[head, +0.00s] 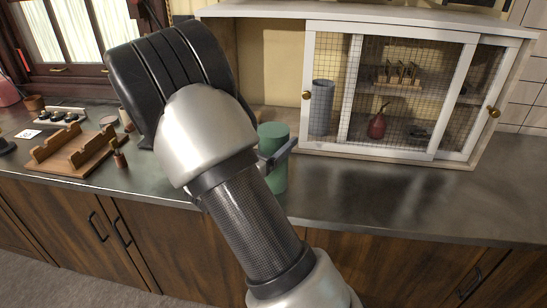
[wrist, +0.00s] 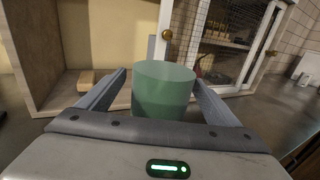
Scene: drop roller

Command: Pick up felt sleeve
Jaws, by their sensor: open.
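A green cylinder, which looks like the felt sleeve (head: 273,138), stands upright on the grey counter, partly hidden behind my forearm in the head view. In the wrist view the felt sleeve (wrist: 163,90) stands between the two fingers of my open gripper (wrist: 158,78), one finger on each side with a small gap showing. Its lower part is hidden by the gripper body. In the head view only one finger of my gripper (head: 280,152) shows, beside the sleeve. I cannot tell whether either finger touches it.
Behind stands a white cabinet (head: 310,50) with mesh doors, holding a blue-grey cylinder (head: 321,107) and a red oil can (head: 377,123). A small wooden block (wrist: 92,79) lies in its open left bay. A wooden rack (head: 72,150) stands at left. The counter at right is clear.

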